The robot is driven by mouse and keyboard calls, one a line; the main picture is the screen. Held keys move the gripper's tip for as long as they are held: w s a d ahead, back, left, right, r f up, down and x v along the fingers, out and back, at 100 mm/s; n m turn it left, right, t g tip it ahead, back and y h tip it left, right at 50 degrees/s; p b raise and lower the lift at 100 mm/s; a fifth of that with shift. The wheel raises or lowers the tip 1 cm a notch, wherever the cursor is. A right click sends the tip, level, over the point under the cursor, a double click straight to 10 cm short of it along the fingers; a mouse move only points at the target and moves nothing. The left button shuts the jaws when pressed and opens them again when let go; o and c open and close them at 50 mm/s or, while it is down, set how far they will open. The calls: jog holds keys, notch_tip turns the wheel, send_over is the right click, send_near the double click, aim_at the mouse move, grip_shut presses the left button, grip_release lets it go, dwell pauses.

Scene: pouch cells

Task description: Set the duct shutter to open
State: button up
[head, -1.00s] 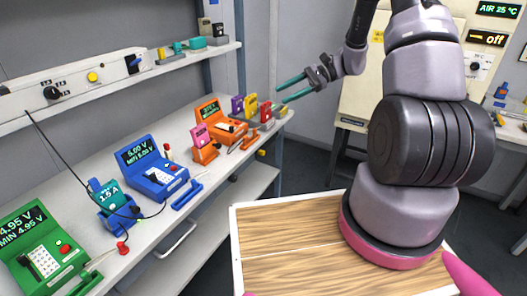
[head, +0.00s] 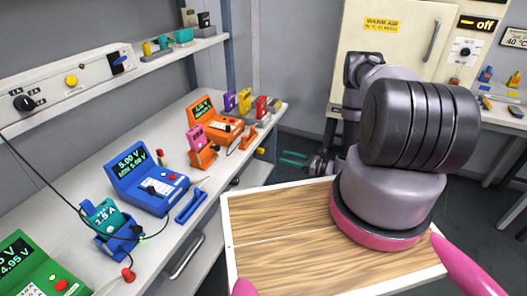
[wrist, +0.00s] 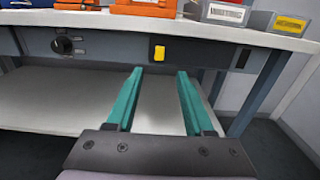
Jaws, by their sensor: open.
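No part in view is legibly labelled as the duct shutter, so I cannot tell for certain which it is. In the wrist view, the bench's front edge carries a yellow tab (wrist: 159,53), a round black knob (wrist: 62,45) and a small dark slot (wrist: 242,58). The yellow tab also shows small in the head view (head: 261,151). My gripper (wrist: 158,72) has two teal fingers, apart and with nothing between them. They point toward the bench edge, with the yellow tab ahead between and above the tips. In the head view my gripper (head: 292,159) is beyond the bench's far end.
The bench (head: 75,182) holds a blue meter (head: 150,180), an orange meter (head: 215,122) and coloured blocks. A lower shelf (wrist: 40,105) lies under the bench edge. A cream cabinet (head: 395,60) reading "off" stands at the back right. A wooden board (head: 285,225) is in front of me.

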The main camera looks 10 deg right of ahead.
aim_at(263, 151)
jog(key=x, duration=1)
jog(key=shift+w+a, duration=0.1)
jog(key=shift+a, duration=0.1)
jog(key=shift+c, duration=0.3)
grip_shut()
jog(key=shift+d, duration=0.1)
dwell(0.7)
